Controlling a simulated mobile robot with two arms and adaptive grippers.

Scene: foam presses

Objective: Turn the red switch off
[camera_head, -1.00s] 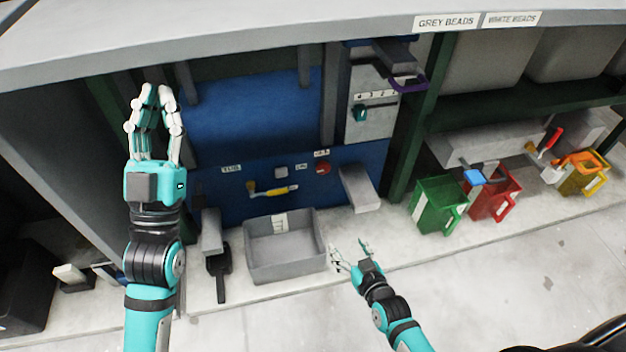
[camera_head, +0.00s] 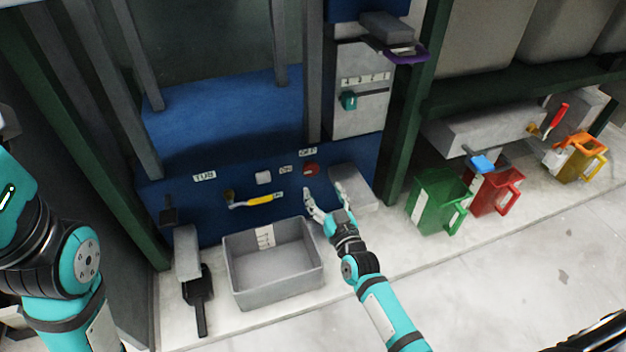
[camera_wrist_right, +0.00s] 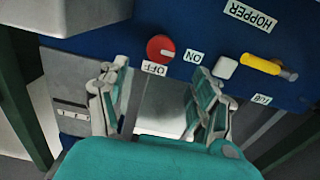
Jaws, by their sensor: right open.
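The red switch (camera_head: 311,169) is a round knob on the blue press panel, beside the ON and OFF labels. In the right wrist view the red switch (camera_wrist_right: 160,48) has a white mark pointing towards the ON label (camera_wrist_right: 195,57). The OFF label (camera_wrist_right: 154,69) lies just below it there. My right gripper (camera_head: 324,191) is open and empty, just below the switch and apart from it. Its spread fingers (camera_wrist_right: 158,80) also show in the wrist view, with the switch beyond them. My left gripper's body (camera_head: 12,205) shows at the left edge; its fingers are out of view.
A white button (camera_head: 263,177) and a yellow-handled lever (camera_head: 258,200) are left of the switch. A grey tub (camera_head: 275,287) stands below. A grey block (camera_head: 357,187) juts out at right. Green (camera_head: 428,207) and red (camera_head: 483,197) jugs stand farther right.

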